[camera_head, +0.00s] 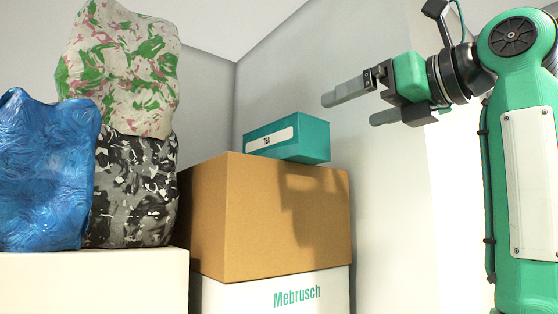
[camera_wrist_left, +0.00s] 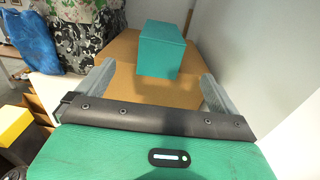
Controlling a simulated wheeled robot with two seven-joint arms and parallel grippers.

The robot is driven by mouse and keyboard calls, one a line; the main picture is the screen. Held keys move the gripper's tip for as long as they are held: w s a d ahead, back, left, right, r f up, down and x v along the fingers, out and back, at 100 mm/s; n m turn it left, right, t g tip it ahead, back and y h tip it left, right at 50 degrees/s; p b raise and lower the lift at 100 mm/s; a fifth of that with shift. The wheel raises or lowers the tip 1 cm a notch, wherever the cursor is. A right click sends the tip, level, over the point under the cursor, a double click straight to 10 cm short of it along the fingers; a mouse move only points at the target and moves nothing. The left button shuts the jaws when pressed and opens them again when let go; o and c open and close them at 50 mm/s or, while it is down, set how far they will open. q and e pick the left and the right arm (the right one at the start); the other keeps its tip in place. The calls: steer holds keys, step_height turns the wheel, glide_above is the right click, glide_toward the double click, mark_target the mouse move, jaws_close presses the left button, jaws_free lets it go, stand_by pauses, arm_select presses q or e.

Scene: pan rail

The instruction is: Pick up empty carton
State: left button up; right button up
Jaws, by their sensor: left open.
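The carton is a teal box labelled TEA (camera_head: 300,142), lying on top of a brown cardboard box (camera_head: 255,220) in the head view. In the left wrist view the teal carton (camera_wrist_left: 161,48) is ahead, between the lines of the two fingers, on the brown surface. My left gripper (camera_head: 350,108) is open and empty, above and to the right of the carton in the head view, apart from it. Its two grey fingers also show in the left wrist view (camera_wrist_left: 157,80). My right gripper is not in view. Whether the carton is empty cannot be seen.
The brown box stands on a white box marked Mebrusch (camera_head: 275,297). A blue bag (camera_head: 45,170), a grey camouflage bag (camera_head: 133,190) and a green-pink patterned bag (camera_head: 120,65) are stacked at the left. White walls (camera_head: 290,85) meet in a corner behind the carton.

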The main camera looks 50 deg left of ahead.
mark_target(315, 124)
arm_select(q)
steer(key=a, duration=0.7)
steer(key=shift+w, duration=0.2)
steer(key=shift+w+a, duration=0.15)
steer(key=shift+a, duration=0.5)
steer(key=a, duration=0.4)
steer(key=shift+w, duration=0.15)
steer(key=shift+d+r, duration=0.1)
steer(key=shift+d, duration=0.4)
steer(key=c, duration=1)
steer(key=shift+a, duration=0.25)
steer(key=shift+c, duration=0.3)
